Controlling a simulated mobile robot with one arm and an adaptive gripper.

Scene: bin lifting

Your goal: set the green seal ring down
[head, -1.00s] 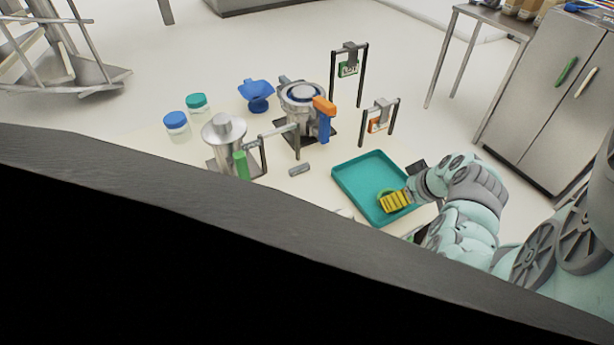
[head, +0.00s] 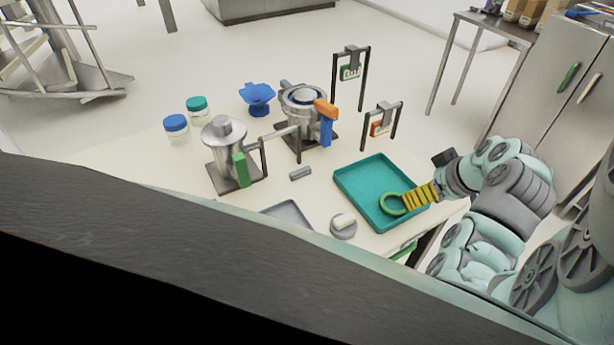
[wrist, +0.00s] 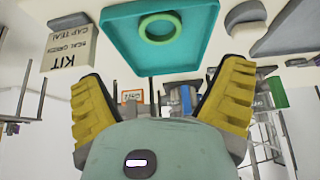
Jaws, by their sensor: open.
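The green seal ring (head: 392,204) lies flat in the teal tray (head: 362,176), near the tray's front right part. In the wrist view the ring (wrist: 160,26) rests on the bare floor of the tray (wrist: 197,30), clear of the walls. My gripper (head: 418,199) has yellow ribbed fingers and is just right of the ring in the head view. In the wrist view the fingers of my gripper (wrist: 163,90) are spread wide with nothing between them, and the ring is beyond them, apart from both.
Left of the tray are a small grey block (head: 300,173), a round dish with a white piece (head: 343,224) and a grey tray (head: 287,213). Metal vessels (head: 224,150) and a blue scoop (head: 257,96) stand farther back. A kit box (wrist: 72,50) shows in the wrist view.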

